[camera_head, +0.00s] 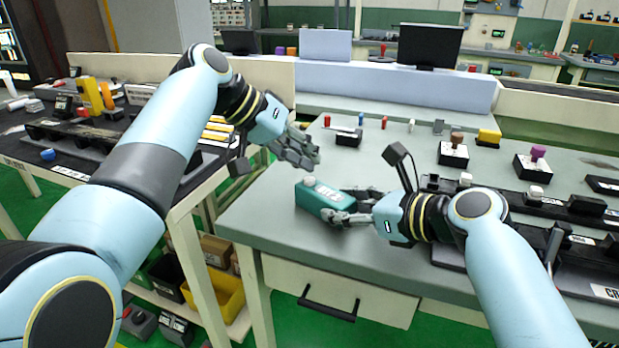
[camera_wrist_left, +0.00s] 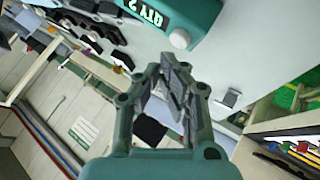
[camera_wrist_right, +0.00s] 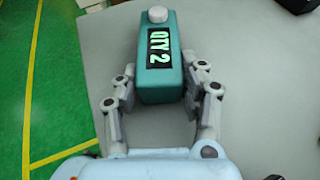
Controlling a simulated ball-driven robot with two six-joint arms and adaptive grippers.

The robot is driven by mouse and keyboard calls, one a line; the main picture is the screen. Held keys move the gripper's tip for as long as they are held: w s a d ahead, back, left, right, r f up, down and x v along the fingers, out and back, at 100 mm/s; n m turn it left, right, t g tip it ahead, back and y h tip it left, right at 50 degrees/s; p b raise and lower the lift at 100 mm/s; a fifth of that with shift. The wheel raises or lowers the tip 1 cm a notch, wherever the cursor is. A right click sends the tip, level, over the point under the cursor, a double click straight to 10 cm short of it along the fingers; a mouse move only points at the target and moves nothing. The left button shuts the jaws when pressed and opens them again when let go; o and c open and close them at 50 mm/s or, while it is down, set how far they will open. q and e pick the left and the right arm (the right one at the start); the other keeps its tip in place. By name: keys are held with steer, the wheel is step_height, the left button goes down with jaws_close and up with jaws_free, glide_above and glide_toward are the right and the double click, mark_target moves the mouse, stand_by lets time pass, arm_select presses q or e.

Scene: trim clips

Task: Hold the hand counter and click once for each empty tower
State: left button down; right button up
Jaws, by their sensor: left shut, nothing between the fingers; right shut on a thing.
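The teal hand counter (camera_head: 318,196) is held above the grey bench by my right gripper (camera_head: 345,206). In the right wrist view the counter (camera_wrist_right: 160,62) sits between the fingers (camera_wrist_right: 160,92), and its display reads "QTY 2". Its white round button is on the end away from the wrist. My left gripper (camera_head: 303,150) is shut and empty, above and behind the counter, apart from it. In the left wrist view the counter (camera_wrist_left: 165,15) and its button show beyond the left fingertips (camera_wrist_left: 172,62). I cannot tell which bench items are the towers.
Small red, blue and white pegs stand at the back. A side bench (camera_head: 100,160) at left holds yellow and black parts. Black fixtures crowd the right.

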arm_select(q)
steer(key=shift+f, duration=0.15)
stand_by(0.7)
steer(key=shift+f, duration=0.25)
steer(key=shift+f, duration=0.5)
stand_by(0.6)
steer(key=shift+r, duration=0.9)
steer(key=shift+r, duration=2.55)
